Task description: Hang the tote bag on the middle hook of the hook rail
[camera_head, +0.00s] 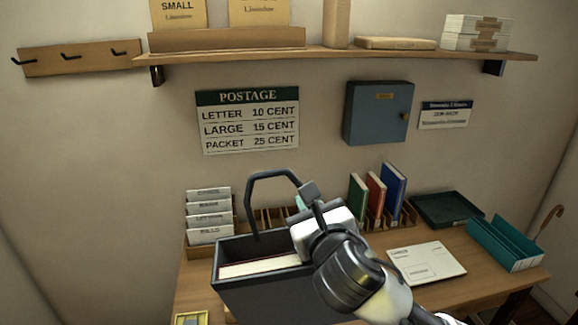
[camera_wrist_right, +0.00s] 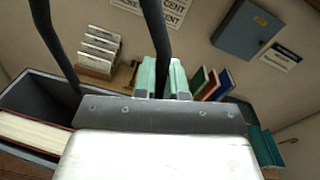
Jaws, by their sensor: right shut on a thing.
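The tote bag (camera_head: 262,293) is dark grey and box-shaped, with an upright looped handle (camera_head: 262,176) and a book (camera_head: 262,266) inside. It is at the lower middle of the head view; I cannot tell whether its base touches the desk. My right gripper (camera_head: 302,203) is shut on one side of the handle. In the right wrist view, its pale green fingertips (camera_wrist_right: 162,78) close around the dark handle bar. The wooden hook rail (camera_head: 90,60) is on the wall at upper left, with three dark hooks; the middle hook (camera_head: 70,55) looks empty. My left gripper is out of view.
A wall shelf (camera_head: 330,55) with boxes is right of the rail. A blue wall cabinet (camera_head: 376,112) and a postage sign (camera_head: 248,122) hang below it. The desk holds a letter sorter (camera_head: 209,216), upright books (camera_head: 376,194), trays and a parcel (camera_head: 426,262). The wall under the rail is clear.

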